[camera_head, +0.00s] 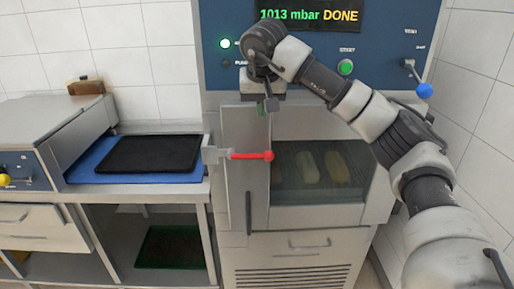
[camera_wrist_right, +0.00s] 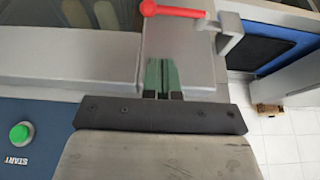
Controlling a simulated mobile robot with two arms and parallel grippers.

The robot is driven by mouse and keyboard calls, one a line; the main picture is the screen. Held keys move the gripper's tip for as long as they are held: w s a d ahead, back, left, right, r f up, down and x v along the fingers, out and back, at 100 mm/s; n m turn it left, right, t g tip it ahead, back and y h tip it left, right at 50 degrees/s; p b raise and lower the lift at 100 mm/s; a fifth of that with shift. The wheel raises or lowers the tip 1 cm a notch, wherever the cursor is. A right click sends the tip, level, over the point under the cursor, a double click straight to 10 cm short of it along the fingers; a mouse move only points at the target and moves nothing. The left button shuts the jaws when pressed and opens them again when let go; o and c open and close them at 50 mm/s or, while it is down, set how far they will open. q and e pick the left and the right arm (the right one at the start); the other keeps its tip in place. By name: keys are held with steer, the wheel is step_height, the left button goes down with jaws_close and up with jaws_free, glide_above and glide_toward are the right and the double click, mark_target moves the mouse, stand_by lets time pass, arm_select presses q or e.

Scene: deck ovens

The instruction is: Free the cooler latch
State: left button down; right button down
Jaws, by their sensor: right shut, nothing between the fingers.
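The cooler (camera_head: 286,258) stands in the middle of the head view, its door window showing several pale loaves inside. The latch is a red lever (camera_head: 252,155) lying level across the left edge of the window, on a grey bracket. The red lever also shows at the top of the right wrist view (camera_wrist_right: 183,10). My right gripper (camera_head: 268,104) is above the lever, in front of the cooler's upper edge, pointing down and apart from the lever. Its green fingers are together and empty in the right wrist view (camera_wrist_right: 163,75). My left gripper is not seen.
The display (camera_head: 309,15) reads "1013 mbar DONE". A green START button (camera_head: 346,67) and a blue-knobbed lever (camera_head: 424,90) are on the panel. A black tray (camera_head: 148,154) lies on a blue mat on the left counter. A tiled wall is close on the right.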

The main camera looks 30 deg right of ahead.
mark_target(260, 154)
steer(key=shift+f, duration=0.1)
steer(key=p+x, duration=0.3)
steer(key=x, duration=0.9)
steer(key=shift+f, duration=1)
